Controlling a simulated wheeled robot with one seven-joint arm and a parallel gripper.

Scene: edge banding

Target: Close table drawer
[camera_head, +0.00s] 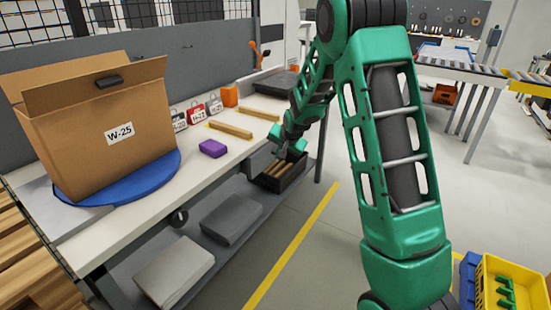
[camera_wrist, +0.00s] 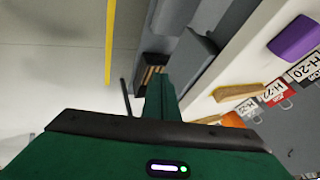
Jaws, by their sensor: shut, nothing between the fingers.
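The table drawer (camera_head: 283,181) is a dark open-topped box with several brown wooden strips inside. It sticks out from under the front edge of the worktable (camera_head: 150,213), near its right end. In the wrist view the drawer (camera_wrist: 148,84) shows near the middle, partly hidden by my green hand. My gripper (camera_head: 292,153) is shut and empty, close to the drawer at its upper side in the head view. My arm hides part of this area, and I cannot tell whether the gripper touches the drawer.
On the table stand a cardboard box marked W-25 (camera_head: 120,140) on a blue disc (camera_head: 155,182), a purple block (camera_head: 213,148) and wooden strips (camera_head: 230,130). Grey boxes (camera_head: 232,220) lie on the lower shelf. The floor before the table is clear. A yellow crate (camera_head: 512,275) stands at lower right.

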